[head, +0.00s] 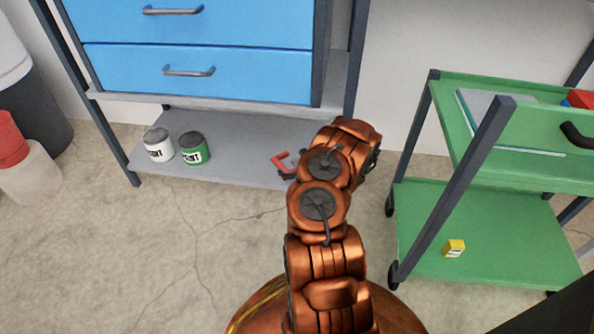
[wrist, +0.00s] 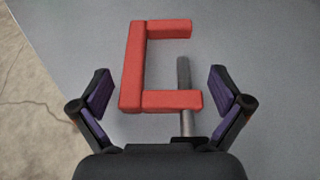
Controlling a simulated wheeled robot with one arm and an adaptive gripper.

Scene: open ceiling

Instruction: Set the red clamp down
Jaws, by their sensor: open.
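The red clamp (wrist: 133,78) is C-shaped with a grey screw and a dark handle end. It lies on the grey lower shelf (wrist: 250,40) of the workbench. In the wrist view my gripper (wrist: 160,88) is open, with a purple-padded finger on each side of the clamp's near part and a gap on both sides. In the head view the clamp (head: 281,165) shows just left of my arm, on the shelf (head: 240,165). There my arm hides most of my gripper and part of the clamp.
A white paint can (head: 158,145) and a green paint can (head: 194,149) stand on the shelf to the left. Blue drawers (head: 200,55) hang above the shelf. A green cart (head: 485,225) with a yellow box (head: 454,248) stands at right. Bare floor lies in front.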

